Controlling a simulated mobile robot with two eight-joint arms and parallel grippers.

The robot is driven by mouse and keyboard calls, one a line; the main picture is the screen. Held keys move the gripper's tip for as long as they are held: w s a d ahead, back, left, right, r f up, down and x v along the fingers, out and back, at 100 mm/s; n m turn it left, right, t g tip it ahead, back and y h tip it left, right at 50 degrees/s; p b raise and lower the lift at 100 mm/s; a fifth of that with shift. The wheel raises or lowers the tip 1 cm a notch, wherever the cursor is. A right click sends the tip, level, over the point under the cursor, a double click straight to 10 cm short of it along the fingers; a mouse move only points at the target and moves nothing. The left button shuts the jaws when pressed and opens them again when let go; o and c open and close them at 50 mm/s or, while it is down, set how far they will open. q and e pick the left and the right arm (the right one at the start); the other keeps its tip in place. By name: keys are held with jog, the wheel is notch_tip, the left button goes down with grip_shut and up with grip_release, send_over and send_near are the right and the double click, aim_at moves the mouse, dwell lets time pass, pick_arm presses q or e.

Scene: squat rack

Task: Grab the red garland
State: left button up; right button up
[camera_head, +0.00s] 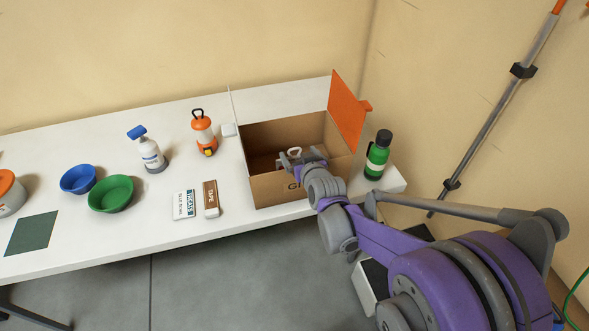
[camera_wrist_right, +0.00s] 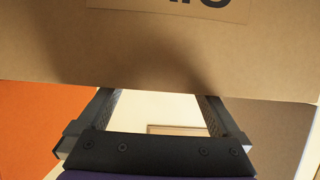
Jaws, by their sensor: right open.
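No red garland shows in either view. My right gripper (camera_head: 288,160) is over the open cardboard box (camera_head: 270,187), at its opening, and my forearm hides part of the box's front. In the right wrist view my right gripper (camera_wrist_right: 158,103) is open, with a gap between its two dark fingers. A brown cardboard surface (camera_wrist_right: 150,55) with part of a dark-lettered label fills the top of that view, and the fingertips are hard to make out against it. The box's inside is partly hidden. My left gripper is not in view.
An orange flap (camera_head: 347,112) stands up at the box's right side. A green bottle (camera_head: 377,155) stands close to its right. An orange lantern (camera_head: 203,133), spray bottle (camera_head: 149,151), two small boxes (camera_head: 210,198) and bowls (camera_head: 110,194) are on the white table (camera_head: 150,235) to the left.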

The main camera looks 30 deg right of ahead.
aim_at(295, 149)
jog(key=x, duration=0.3)
jog(key=shift+w+f, duration=0.2)
jog(key=shift+w, duration=0.05)
grip_shut()
